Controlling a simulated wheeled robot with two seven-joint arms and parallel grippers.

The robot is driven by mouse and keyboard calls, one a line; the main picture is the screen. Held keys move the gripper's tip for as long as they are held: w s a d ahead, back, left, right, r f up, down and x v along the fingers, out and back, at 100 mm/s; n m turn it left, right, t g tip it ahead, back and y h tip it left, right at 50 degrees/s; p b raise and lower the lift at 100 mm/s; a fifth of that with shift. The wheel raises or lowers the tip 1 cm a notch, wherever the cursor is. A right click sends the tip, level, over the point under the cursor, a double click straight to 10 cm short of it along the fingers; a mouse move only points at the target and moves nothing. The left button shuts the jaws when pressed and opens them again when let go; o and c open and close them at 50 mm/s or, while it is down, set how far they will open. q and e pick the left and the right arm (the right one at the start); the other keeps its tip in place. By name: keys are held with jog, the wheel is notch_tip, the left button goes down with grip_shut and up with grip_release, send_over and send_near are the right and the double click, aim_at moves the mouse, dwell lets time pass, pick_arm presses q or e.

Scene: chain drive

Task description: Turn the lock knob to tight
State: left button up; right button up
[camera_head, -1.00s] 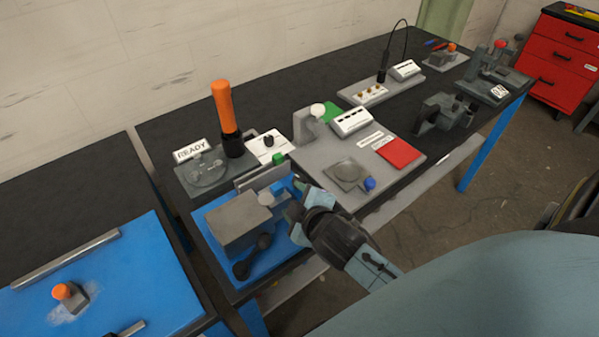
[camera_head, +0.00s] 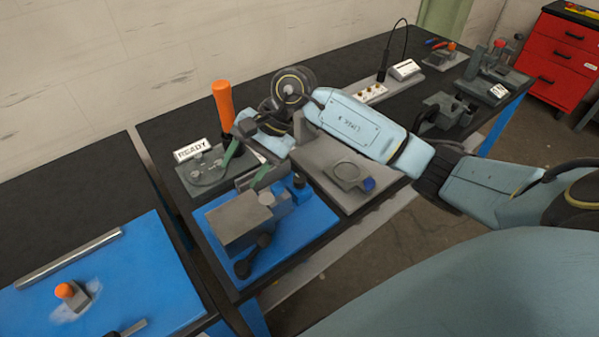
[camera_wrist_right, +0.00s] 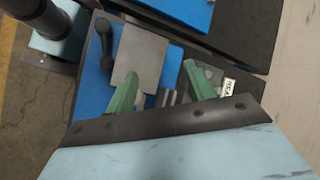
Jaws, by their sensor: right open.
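Which part is the lock knob I cannot tell for sure. A black handle with rounded ends (camera_head: 252,256) lies at the front of the grey block (camera_head: 236,224) on the blue mat (camera_head: 310,226); it also shows in the right wrist view (camera_wrist_right: 104,42). A small dark knob (camera_head: 298,183) stands on a blue block right of the grey block. The dial seen earlier on a white panel is now hidden behind my right arm. My right gripper (camera_head: 240,177) is open, its green fingers pointing down above the back of the grey block, apart from both visible knobs. My left gripper is out of view.
A READY sign (camera_head: 192,149) and an orange upright handle (camera_head: 223,103) stand behind the gripper. My right arm spans the grey panel (camera_head: 322,158). A small orange-topped part (camera_head: 65,291) and a metal bar (camera_head: 70,258) lie on the left table.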

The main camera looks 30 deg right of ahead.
aim_at(299, 177)
jog(key=d+r+n+g+h, duration=0.15)
jog(key=d+h, duration=0.55)
jog(key=d, duration=0.7)
jog(key=shift+n, duration=0.35)
jog(key=f, duration=0.4)
jog(key=f+p, duration=0.1)
jog(key=f, duration=0.8)
jog(key=shift+w+a, duration=0.15)
jog(key=shift+w, duration=0.25)
jog(key=shift+c, duration=0.2)
jog(key=c, duration=0.9)
